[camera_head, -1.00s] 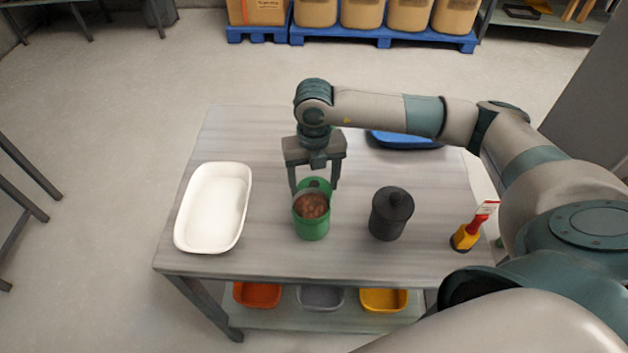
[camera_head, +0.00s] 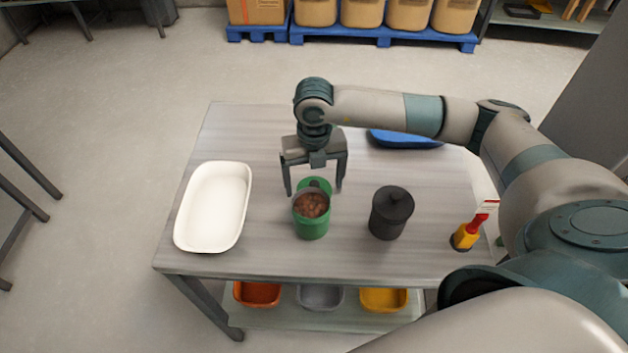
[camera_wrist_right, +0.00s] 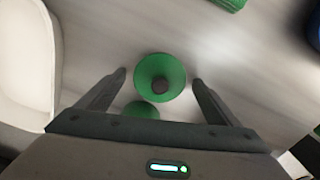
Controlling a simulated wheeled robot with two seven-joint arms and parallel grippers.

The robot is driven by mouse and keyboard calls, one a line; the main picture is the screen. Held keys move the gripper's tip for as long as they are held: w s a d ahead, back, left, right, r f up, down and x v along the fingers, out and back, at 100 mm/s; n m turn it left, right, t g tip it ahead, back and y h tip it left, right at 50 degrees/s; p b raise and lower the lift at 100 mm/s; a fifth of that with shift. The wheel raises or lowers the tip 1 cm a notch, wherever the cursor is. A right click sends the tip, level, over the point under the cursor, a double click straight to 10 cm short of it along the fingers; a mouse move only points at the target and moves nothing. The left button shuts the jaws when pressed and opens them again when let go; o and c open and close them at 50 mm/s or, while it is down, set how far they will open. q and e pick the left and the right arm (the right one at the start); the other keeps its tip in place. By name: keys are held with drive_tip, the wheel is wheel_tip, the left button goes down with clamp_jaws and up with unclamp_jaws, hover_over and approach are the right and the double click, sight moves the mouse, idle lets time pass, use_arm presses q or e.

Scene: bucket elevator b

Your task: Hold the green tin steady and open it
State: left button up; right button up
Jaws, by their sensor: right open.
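The green tin (camera_head: 311,222) stands upright near the middle of the table, its top open and brown contents showing. Its green lid (camera_head: 315,185) with a dark knob is off the tin, just behind it. In the right wrist view the round lid (camera_wrist_right: 147,84) lies between the fingertips with a gap on each side, and part of the tin (camera_wrist_right: 140,109) shows below it. I cannot tell whether the lid touches the tin. My right gripper (camera_head: 314,190) is open above and around the lid, empty; it also shows in the wrist view (camera_wrist_right: 160,76). My left gripper is not in view.
A white tray (camera_head: 214,206) is at the left. A dark lidded pot (camera_head: 391,214) stands right of the tin, with a red and yellow brush (camera_head: 467,235) further right. A blue tray (camera_head: 405,140) is at the back, partly behind my arm. A green object (camera_wrist_right: 230,4) shows at the wrist view's top edge.

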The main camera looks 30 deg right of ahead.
sight(314, 182)
wheel_tip(314, 182, up, 5)
drive_tip(key=shift+w+r+b, duration=0.1)
drive_tip(key=shift+b, duration=0.6)
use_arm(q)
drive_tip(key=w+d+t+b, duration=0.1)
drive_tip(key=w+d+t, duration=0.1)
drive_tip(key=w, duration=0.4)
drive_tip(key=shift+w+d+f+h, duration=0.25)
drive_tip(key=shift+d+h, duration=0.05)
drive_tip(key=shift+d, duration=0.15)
use_arm(e)
wheel_tip(314, 182, up, 7)
